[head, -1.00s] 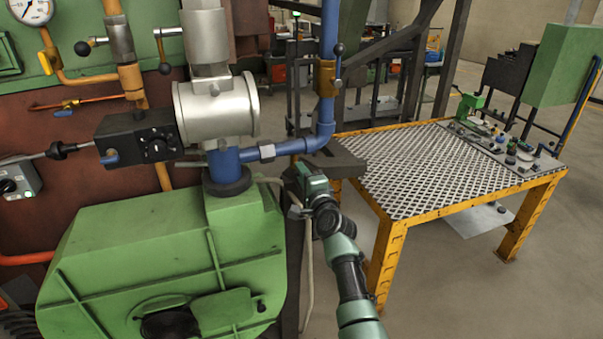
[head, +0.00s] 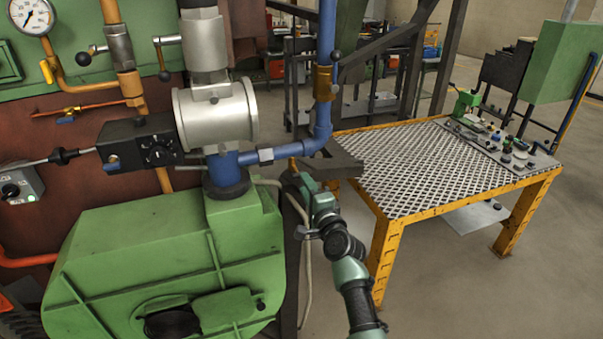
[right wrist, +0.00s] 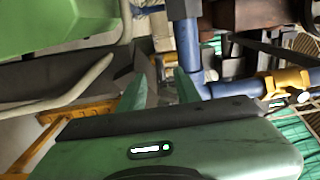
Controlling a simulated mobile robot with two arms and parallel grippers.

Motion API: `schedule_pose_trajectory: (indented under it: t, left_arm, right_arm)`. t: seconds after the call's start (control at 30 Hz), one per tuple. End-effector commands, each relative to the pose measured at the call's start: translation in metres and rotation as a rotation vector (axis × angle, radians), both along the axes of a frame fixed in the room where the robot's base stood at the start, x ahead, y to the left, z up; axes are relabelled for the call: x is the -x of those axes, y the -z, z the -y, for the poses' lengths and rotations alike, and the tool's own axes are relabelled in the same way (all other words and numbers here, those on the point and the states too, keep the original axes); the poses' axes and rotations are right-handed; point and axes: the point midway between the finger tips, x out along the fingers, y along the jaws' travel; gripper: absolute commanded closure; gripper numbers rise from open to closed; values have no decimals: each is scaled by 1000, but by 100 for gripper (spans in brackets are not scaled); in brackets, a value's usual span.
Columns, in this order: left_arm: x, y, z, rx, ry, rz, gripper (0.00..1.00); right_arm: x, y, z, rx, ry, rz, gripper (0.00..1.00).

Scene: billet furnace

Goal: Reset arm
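My right arm (head: 352,285) reaches up from the bottom of the head view. Its dark green gripper (head: 298,172) is in the air between the green blower housing (head: 150,250) and the perforated-top table (head: 430,172), below the blue pipe. In the right wrist view, the two green fingers of the right gripper (right wrist: 160,88) stand apart. I see nothing held between them. My left arm and left gripper are not in view.
The blue pipe (head: 325,90) with a brass valve stands just behind my right gripper. A thin pale hose (head: 303,262) hangs beside the housing. The yellow table frame (head: 387,255) is close on the right. Open floor lies right of and beyond the table.

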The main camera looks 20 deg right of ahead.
Motion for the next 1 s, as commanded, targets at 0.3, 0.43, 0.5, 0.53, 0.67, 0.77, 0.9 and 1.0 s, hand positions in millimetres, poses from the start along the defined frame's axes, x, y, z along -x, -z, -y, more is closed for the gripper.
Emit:
schedule_pose_trajectory:
  t: [0.3, 0.43, 0.5, 0.53, 0.67, 0.77, 0.9, 1.0]
  left_arm:
    - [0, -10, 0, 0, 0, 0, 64]
    - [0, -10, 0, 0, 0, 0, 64]
    - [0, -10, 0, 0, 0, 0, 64]
    - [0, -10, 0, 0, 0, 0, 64]
    - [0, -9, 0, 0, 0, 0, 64]
    - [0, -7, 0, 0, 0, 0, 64]
    - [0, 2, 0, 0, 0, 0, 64]
    - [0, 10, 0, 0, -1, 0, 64]
  right_arm:
    - [23, 0, 1, -1, 0, 0, 67]
    - [23, 1, 1, -1, 0, 0, 67]
    - [23, 1, 1, -1, 0, 0, 67]
    - [23, 1, 1, -1, 0, 0, 67]
    - [23, 2, 1, 1, 0, -2, 67]
    - [25, 20, -2, 27, -7, -29, 67]
    - [38, 92, -12, 142, -35, -138, 67]
    - [60, 165, -22, 268, -77, -247, 67]
